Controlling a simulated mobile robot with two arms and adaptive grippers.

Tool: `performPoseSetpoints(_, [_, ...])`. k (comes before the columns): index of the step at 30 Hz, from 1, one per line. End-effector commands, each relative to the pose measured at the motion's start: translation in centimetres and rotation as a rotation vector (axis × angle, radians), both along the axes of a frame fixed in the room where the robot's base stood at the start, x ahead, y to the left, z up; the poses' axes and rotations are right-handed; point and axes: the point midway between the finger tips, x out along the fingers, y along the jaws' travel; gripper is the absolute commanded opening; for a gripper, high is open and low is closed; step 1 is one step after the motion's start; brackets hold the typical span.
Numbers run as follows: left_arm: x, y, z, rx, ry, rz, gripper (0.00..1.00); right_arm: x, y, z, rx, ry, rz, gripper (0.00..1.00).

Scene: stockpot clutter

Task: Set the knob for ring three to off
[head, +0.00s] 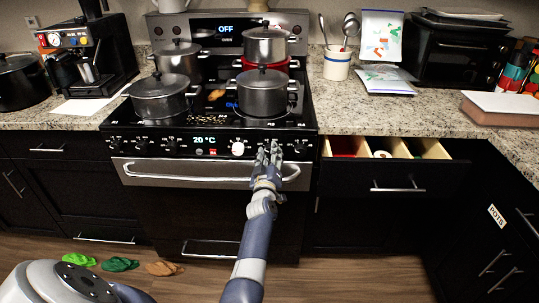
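The stove (210,165) stands in the middle, with a row of dark knobs along its front panel. A larger white knob (238,148) is just left of the gripper. The knob labels are too small to read, so I cannot tell which is ring three. My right gripper is out of view.
Several pots, including a front pot (263,95), crowd the cooktop. The back panel display (225,29) reads "OFF". An open drawer (390,175) juts out at the right. The oven handle (200,177) runs below the knobs. Green and brown items (120,264) lie on the floor.

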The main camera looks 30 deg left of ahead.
Motion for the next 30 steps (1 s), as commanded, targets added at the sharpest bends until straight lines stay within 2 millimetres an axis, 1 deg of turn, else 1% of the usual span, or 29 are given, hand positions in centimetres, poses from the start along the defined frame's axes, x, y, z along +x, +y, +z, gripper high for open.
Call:
performPoseSetpoints(1, [0.07, -0.04, 0.10, -0.001, -0.001, -0.001, 0.44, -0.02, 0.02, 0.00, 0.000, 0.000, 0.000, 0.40])
performPoseSetpoints(2, [0.07, -0.04, 0.10, -0.001, -0.001, -0.001, 0.51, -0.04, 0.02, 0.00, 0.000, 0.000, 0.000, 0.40])
performPoseSetpoints(3, [0.07, -0.03, 0.09, -0.001, -0.001, -0.001, 0.54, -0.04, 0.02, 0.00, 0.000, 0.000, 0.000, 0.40])
performPoseSetpoints(12, [0.02, -0.02, 0.05, 0.003, 0.001, -0.001, 0.54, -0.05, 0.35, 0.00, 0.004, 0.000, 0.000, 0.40])
performPoseSetpoints(16, [0.01, -0.01, 0.09, 0.040, 0.024, 0.000, 0.54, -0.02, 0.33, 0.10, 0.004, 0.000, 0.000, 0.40])
performPoseSetpoints(20, [-0.01, 0.00, 0.15, 0.146, 0.088, 0.001, 0.54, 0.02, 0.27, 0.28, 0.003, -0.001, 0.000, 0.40])
performPoseSetpoints(24, [0.01, -0.03, 0.17, 0.309, 0.190, 0.000, 0.54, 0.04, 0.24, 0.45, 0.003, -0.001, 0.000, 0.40])
performPoseSetpoints(30, [0.03, -0.05, 0.20, 0.511, 0.313, 0.001, 0.54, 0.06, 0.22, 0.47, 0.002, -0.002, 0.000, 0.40])
